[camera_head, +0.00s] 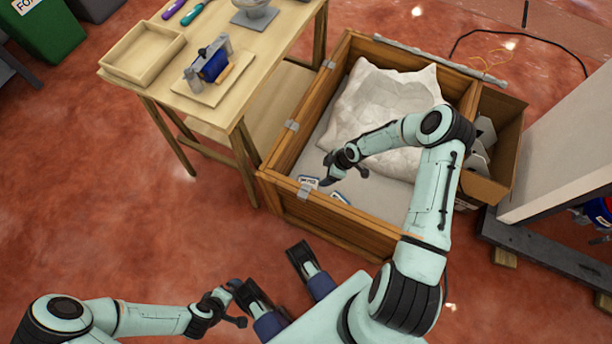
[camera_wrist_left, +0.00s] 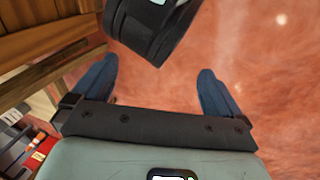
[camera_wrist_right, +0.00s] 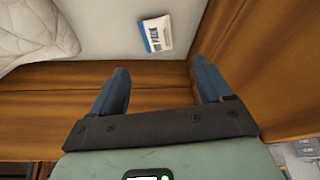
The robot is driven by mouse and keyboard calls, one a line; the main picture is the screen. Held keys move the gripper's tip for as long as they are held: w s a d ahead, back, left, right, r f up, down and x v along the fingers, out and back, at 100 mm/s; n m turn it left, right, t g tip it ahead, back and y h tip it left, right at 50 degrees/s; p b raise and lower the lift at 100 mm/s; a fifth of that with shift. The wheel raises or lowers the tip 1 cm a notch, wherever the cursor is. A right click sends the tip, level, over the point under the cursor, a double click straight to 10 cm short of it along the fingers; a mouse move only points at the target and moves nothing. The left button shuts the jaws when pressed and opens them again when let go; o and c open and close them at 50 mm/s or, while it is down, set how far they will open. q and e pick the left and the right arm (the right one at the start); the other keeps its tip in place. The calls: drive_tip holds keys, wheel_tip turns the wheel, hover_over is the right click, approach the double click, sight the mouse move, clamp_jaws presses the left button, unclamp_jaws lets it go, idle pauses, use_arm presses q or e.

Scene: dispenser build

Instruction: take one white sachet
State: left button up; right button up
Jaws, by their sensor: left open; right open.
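A white sachet with a blue edge and partly legible print (camera_head: 308,181) lies on the floor of the wooden crate (camera_head: 330,216), near its front left corner. A second sachet (camera_head: 341,198) lies a little to its right, by the front wall. The right wrist view shows one white and blue sachet (camera_wrist_right: 156,33) flat on the crate floor, beyond and apart from the fingertips. My right gripper (camera_head: 345,176) is open and empty above that corner; it also shows in its own wrist view (camera_wrist_right: 161,78). My left gripper (camera_head: 238,303) is open and empty, outside the crate.
A big crumpled white bag (camera_head: 375,100) fills the crate's back. A wooden table (camera_head: 262,52) stands left of the crate with a shallow tray (camera_head: 143,53) and a blue device (camera_head: 212,64). A cardboard box (camera_head: 497,150) stands right. The red floor at left is clear.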

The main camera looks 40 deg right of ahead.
drive_tip(key=b, duration=0.3)
hover_over(313, 183)
drive_tip(key=s, duration=0.2)
drive_tip(key=f, duration=0.8)
drive_tip(key=shift+w+d+f, duration=0.1)
drive_tip(key=shift+w+d, duration=0.15)
drive_tip(key=shift+d, duration=0.15)
drive_tip(key=x, duration=0.1)
drive_tip(key=b+x, duration=0.1)
drive_tip(key=x, duration=0.2)
drive_tip(key=shift+d+f, duration=0.3)
drive_tip(key=shift+w+f, duration=0.15)
drive_tip(key=shift+f, duration=0.05)
use_arm(q)
drive_tip(key=w+a+f+y, duration=0.1)
drive_tip(key=w+a+f, duration=0.1)
drive_tip(key=f, duration=0.4)
drive_tip(key=shift+a+f+n, duration=0.15)
drive_tip(key=shift+a+n, duration=0.15)
drive_tip(key=shift+a, duration=0.25)
use_arm(e)
drive_tip(key=c, duration=1.1)
